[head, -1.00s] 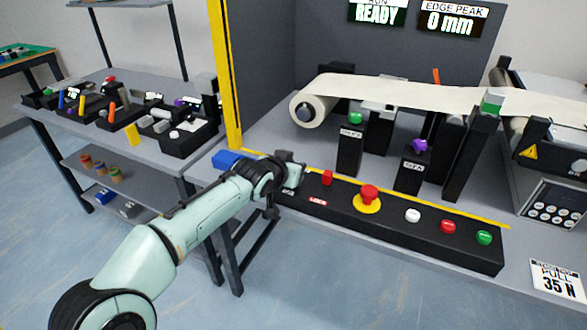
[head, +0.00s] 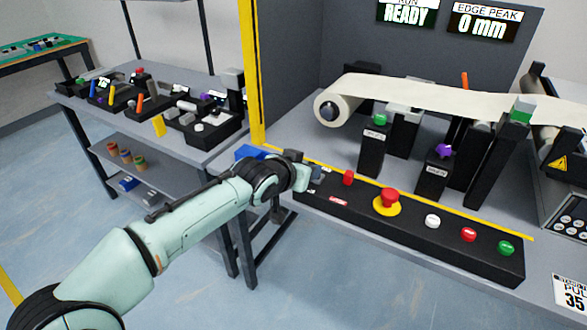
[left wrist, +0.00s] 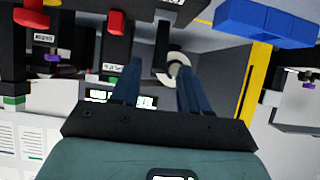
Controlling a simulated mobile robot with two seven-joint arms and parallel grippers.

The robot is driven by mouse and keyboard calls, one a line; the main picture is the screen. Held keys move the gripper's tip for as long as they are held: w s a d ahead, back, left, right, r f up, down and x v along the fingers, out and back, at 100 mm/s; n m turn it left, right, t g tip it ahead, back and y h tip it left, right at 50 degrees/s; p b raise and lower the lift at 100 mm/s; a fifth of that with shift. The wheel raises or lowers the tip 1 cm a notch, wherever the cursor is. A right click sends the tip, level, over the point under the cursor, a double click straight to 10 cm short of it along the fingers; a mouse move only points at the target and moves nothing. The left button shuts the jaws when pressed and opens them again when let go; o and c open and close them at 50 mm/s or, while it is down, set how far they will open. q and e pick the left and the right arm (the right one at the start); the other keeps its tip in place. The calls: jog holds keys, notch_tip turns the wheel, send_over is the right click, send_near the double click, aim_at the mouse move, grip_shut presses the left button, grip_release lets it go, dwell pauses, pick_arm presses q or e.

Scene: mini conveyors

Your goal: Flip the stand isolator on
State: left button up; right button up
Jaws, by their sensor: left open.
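The black control panel (head: 455,251) runs along the bench front. A small red switch (head: 348,177) stands near its left end, with a small red label (head: 338,201) in front of it. I cannot read which control is the stand isolator. My left gripper (head: 316,174) is over the panel's left end, left of the red switch, and covers part of that end. In the left wrist view its two fingers (left wrist: 158,80) are apart with nothing between them. A red control (left wrist: 112,20) shows left of the fingers there. My right gripper is not in view.
A red mushroom button (head: 389,196) on a yellow base and white, red and green buttons sit further right on the panel. A blue block (head: 250,152) lies behind my left wrist. Black posts and a white web roll (head: 333,110) stand behind the panel.

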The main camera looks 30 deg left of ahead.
pick_arm(q)
jog(key=v, duration=0.6)
jog(key=shift+s+r+p, duration=0.15)
jog(key=shift+s+p, duration=0.2)
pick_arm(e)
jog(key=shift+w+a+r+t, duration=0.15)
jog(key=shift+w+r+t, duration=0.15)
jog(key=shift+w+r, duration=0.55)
